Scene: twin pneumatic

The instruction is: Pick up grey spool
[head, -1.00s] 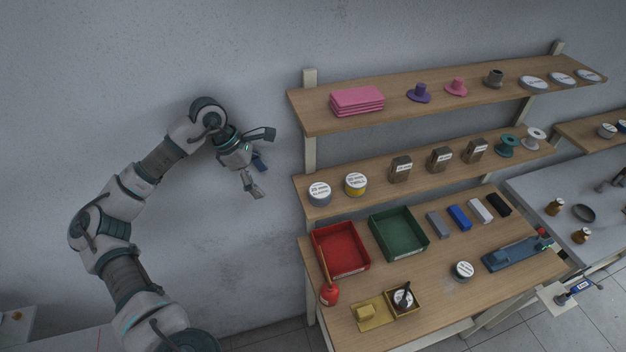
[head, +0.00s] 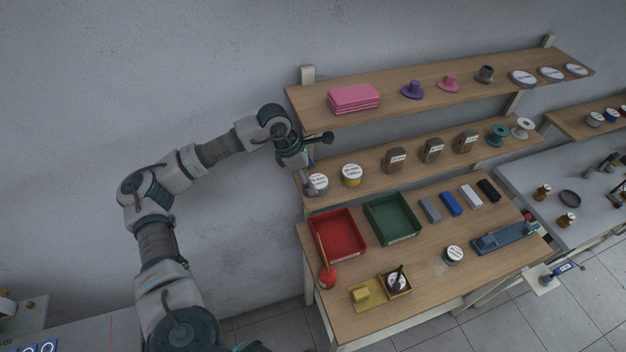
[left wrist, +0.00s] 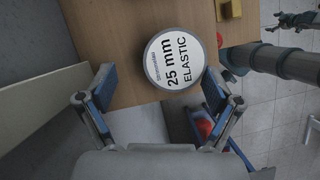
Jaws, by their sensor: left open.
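The grey spool (head: 317,184) stands at the left end of the middle shelf. It is a short round spool with a white top label. In the left wrist view the spool (left wrist: 175,60) reads "25 mm ELASTIC" and shows a grey rim. My left gripper (head: 316,163) is open just above it, partly overlapping it in the head view. In the left wrist view my left gripper (left wrist: 160,90) has its blue-padded fingers apart, with the spool between and beyond the tips. The fingers do not clearly touch it. My right gripper is not seen in the head view.
The top shelf (head: 440,86) overhangs behind. Below are a red tray (head: 338,258), a green tray (head: 392,238) and a red oil can (head: 327,277).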

